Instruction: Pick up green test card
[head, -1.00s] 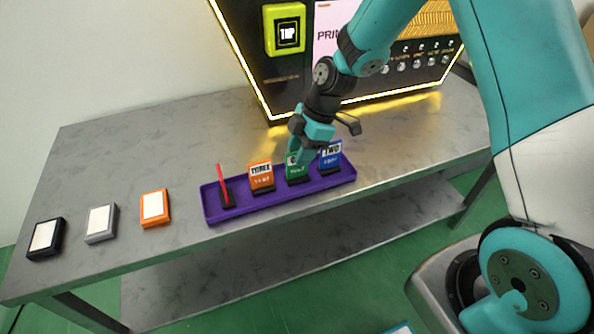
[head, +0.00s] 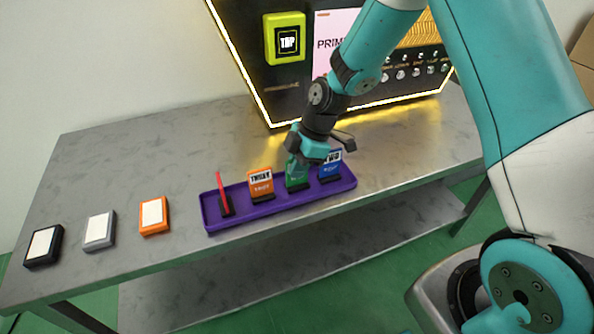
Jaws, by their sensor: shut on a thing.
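The green test card (head: 296,173) stands upright in a dark holder in the purple tray (head: 212,226), between the orange card (head: 261,186) and the blue card (head: 330,165). My gripper (head: 297,159) is over the green card from above and shut on its top edge. The gripper hides the top of the green card and a corner of the blue card. The card's lower end is still at its holder; I cannot tell whether it has lifted at all.
A red card (head: 222,192) stands edge-on at the tray's left end. Orange (head: 154,214), grey (head: 99,230) and black (head: 43,245) boxes with white tops lie on the grey table (head: 160,136). Behind stands a dark vending machine with a yellow-green tap reader (head: 285,39).

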